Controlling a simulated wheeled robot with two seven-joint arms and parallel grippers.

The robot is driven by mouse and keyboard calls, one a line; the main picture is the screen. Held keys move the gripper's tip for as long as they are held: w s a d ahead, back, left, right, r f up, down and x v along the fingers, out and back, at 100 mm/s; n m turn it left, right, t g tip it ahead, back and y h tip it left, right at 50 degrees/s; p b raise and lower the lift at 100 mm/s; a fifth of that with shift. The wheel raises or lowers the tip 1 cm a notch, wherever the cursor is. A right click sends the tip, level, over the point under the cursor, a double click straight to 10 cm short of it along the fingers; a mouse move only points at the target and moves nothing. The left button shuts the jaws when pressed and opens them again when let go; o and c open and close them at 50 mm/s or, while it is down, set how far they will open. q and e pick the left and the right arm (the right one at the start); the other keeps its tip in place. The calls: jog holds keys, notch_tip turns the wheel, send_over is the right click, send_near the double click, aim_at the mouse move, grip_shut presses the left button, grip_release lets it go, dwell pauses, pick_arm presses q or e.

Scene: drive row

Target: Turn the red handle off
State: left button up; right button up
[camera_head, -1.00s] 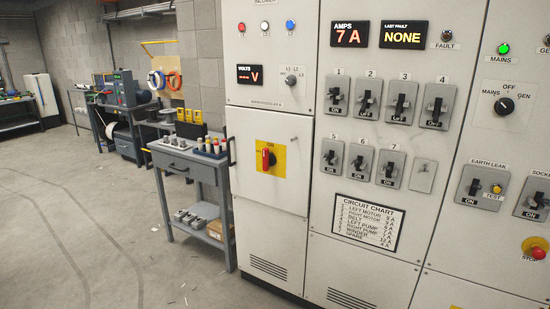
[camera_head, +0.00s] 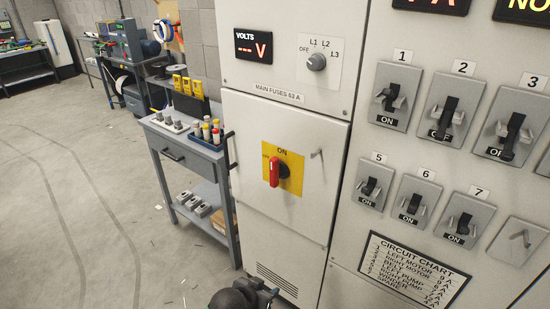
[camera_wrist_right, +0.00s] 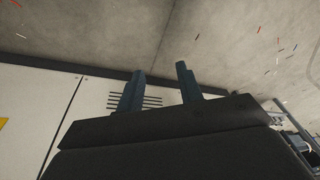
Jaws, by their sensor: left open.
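The red handle (camera_head: 273,171) sits on a yellow plate (camera_head: 293,160) on the pale cabinet door under the main fuses label. The handle stands roughly upright, in line with the word ON above it; a smaller mark to its left is hard to read. The handle is not in that view.
A grey workbench (camera_head: 182,151) with small parts stands left of the cabinet. A row of breaker switches (camera_head: 450,118) and a circuit chart (camera_head: 409,270) are on the panel to the right. A door latch (camera_head: 317,154) is beside the yellow plate.

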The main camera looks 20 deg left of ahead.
pick_arm(q)
jog(key=w+a+r+t+h+p, duration=0.1)
jog(key=w+a+r+t+p, duration=0.15)
jog(key=w+r, duration=0.7)
jog(key=m+t+h+p, duration=0.1)
jog(key=t+h+p, duration=0.15)
jog(key=t, duration=0.25)
send_near(271, 168)
jog(key=x, duration=0.4)
jog(key=shift+w+d+r+p, duration=0.1)
jog(key=shift+w+d+p, duration=0.2)
jog(key=shift+p, duration=0.4)
jog(key=p+x, duration=0.2)
jog(key=x, duration=0.3)
jog(key=shift+a, duration=0.1)
jog(key=shift+w+d+f, duration=0.25)
jog(key=shift+w, duration=0.4)
pick_arm(e)
jog(key=s+d+f, duration=0.2)
jog(key=s+f, duration=0.1)
jog(key=f, duration=0.4)
jog(key=s+d+f, duration=0.3)
jog(key=f, duration=0.4)
jog(key=s+d+f+h, duration=0.1)
jog(key=s+d+f, duration=0.2)
jog(key=f, duration=0.5)
jog(key=shift+s, duration=0.5)
jog(key=shift+d+f, duration=0.1)
